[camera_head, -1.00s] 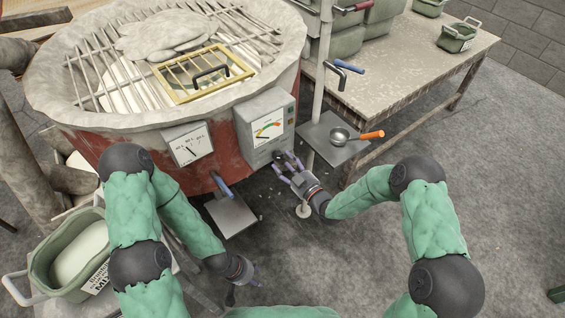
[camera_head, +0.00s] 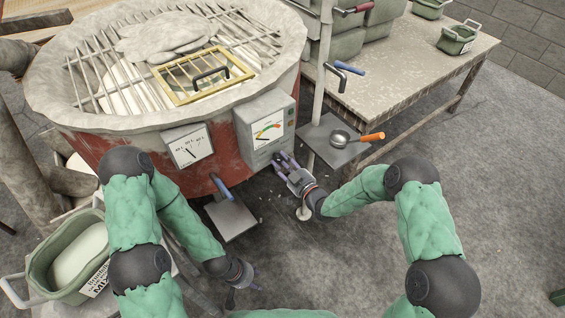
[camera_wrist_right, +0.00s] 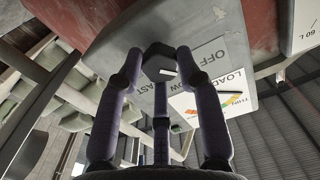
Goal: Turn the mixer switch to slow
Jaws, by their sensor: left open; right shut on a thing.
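The mixer is a large red drum (camera_head: 115,150) with a grey control box (camera_head: 245,140) on its front. The dark mixer switch (camera_wrist_right: 157,58) is a knob low on this box. In the right wrist view, OFF, LOAD, a partly hidden OW and AST are printed beside it. A short white mark on the knob points roughly toward OFF and LOAD; its exact setting is unclear. My right gripper (camera_head: 281,164) is shut on the switch, its fingers around it, also seen in the right wrist view (camera_wrist_right: 160,65). My left gripper (camera_head: 255,287) is open and empty, low and away from the mixer.
A gauge plate (camera_head: 189,147) is left of the control box. A small grey tray (camera_head: 232,219) and a blue handle (camera_head: 222,187) are below it. A shelf with an orange-handled ladle (camera_head: 370,137) is beside a pole. A green tub (camera_head: 45,262) stands lower left. Floor on the right is free.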

